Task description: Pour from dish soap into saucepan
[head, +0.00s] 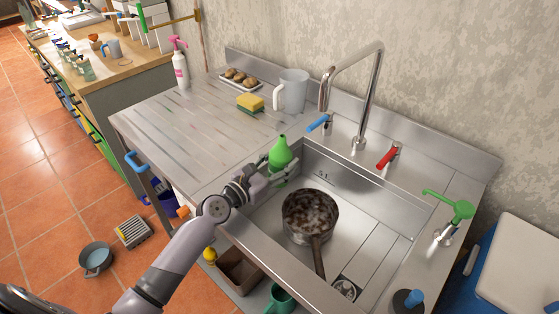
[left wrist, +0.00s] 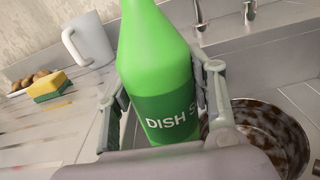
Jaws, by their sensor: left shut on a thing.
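The dish soap (head: 281,154) is a green bottle with a narrow top. My left gripper (head: 276,174) is shut on it and holds it at the left edge of the sink, near upright. In the left wrist view the bottle (left wrist: 155,60) stands between the two fingers (left wrist: 160,105), with its label partly hidden. The saucepan (head: 310,212) sits in the sink basin, right of and below the bottle, its inside stained brown and its handle toward the front. It also shows in the left wrist view (left wrist: 270,135) right of the gripper. My right gripper is not in view.
A sponge (head: 250,102), a light grey pitcher (head: 292,91) and a tray of brown food (head: 240,79) stand at the back of the drainboard (head: 190,125). The tall faucet (head: 359,140) rises behind the sink.

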